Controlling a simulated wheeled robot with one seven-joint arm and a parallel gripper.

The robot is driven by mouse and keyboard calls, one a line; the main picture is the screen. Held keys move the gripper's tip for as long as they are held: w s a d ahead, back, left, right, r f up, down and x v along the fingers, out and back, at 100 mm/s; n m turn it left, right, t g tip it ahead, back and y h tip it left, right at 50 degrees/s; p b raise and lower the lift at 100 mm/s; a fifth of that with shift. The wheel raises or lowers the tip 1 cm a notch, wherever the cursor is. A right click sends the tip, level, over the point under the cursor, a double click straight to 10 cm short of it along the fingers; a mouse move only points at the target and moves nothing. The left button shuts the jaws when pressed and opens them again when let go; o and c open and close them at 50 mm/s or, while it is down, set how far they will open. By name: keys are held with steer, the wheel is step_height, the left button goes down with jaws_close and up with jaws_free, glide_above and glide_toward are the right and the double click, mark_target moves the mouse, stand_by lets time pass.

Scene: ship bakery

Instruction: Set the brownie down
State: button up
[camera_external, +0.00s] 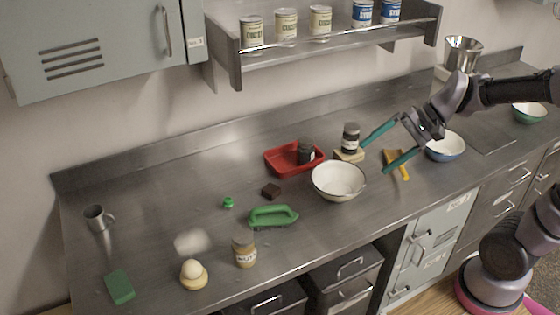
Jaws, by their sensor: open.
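Nothing touches the brownie.
A dark jar (350,138) stands near my fingertips. A blue bowl (445,155) sits beneath my wrist. The counter's left middle is mostly clear.

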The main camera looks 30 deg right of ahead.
steer(key=s+d+r+n+t+h, duration=0.1)
steer(key=s+d+n+h, duration=0.1)
steer(key=d, duration=0.4)
steer(key=s+d+r+n+t+h, duration=0.1)
steer(key=s+d+n+t+h, duration=0.1)
steer(key=s+d+h, duration=0.2)
steer(key=s+d, duration=0.1)
steer(key=d, duration=0.2)
steer(key=shift+d+h, duration=0.3)
steer(key=shift+h, duration=0.1)
